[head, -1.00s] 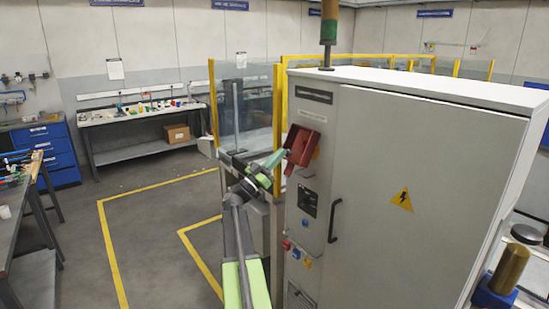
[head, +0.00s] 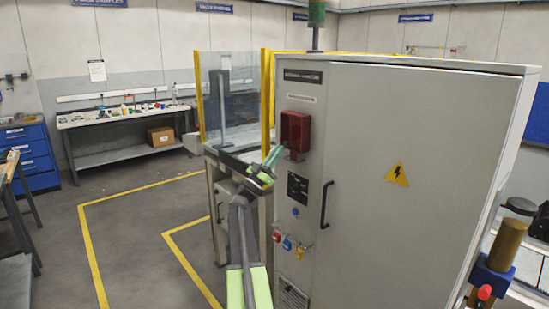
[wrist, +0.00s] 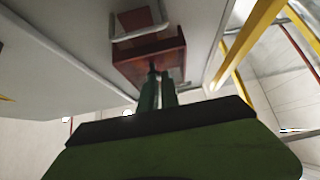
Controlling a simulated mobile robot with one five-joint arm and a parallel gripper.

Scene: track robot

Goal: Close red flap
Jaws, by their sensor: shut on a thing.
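The red flap (head: 295,131) is a dark red, box-like cover on the narrow front panel of the grey cabinet. In the head view it stands upright, close to the panel. It also shows in the wrist view (wrist: 150,48), seen from below, with a grey frame around a smaller red patch beyond it. My gripper (head: 275,155) is at the flap's lower left edge. In the wrist view its green fingers (wrist: 157,80) are close together and reach the flap's near edge, shut on it. The fingertips are partly hidden, and I cannot tell whether the flap is fully flush.
The cabinet (head: 420,180) has a black door handle (head: 326,205) and small coloured switches (head: 287,243) below the flap. A yellow-framed clear guard (head: 232,95) stands just left of it. The floor with yellow lines (head: 130,240) is open to the left.

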